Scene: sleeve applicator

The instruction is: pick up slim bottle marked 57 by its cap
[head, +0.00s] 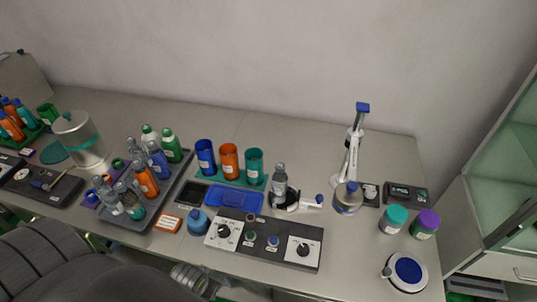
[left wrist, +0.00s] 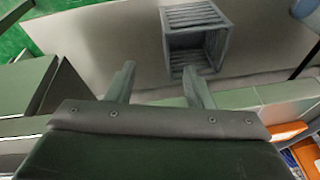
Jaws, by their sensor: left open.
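Several slim bottles with clear, orange, blue and green bodies stand crowded in a grey tray (head: 130,217) left of centre in the head view. A single clear slim bottle (head: 279,182) with a dark cap stands upright right of centre, behind the control panel. The label numbers are too small to read, so I cannot tell which bottle is marked 57. My left gripper (left wrist: 158,86) shows in the left wrist view, its two fingers apart with nothing between them. No bottle shows in that view. My right gripper is not in view.
A blue tray (head: 235,198), three cups in a teal rack (head: 231,179) and a control panel (head: 268,248) fill the table's middle. A white stand (head: 351,160) is at right. A dark padded shape (head: 60,245) covers the lower left. A grey crate (left wrist: 171,35) lies beyond my left fingers.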

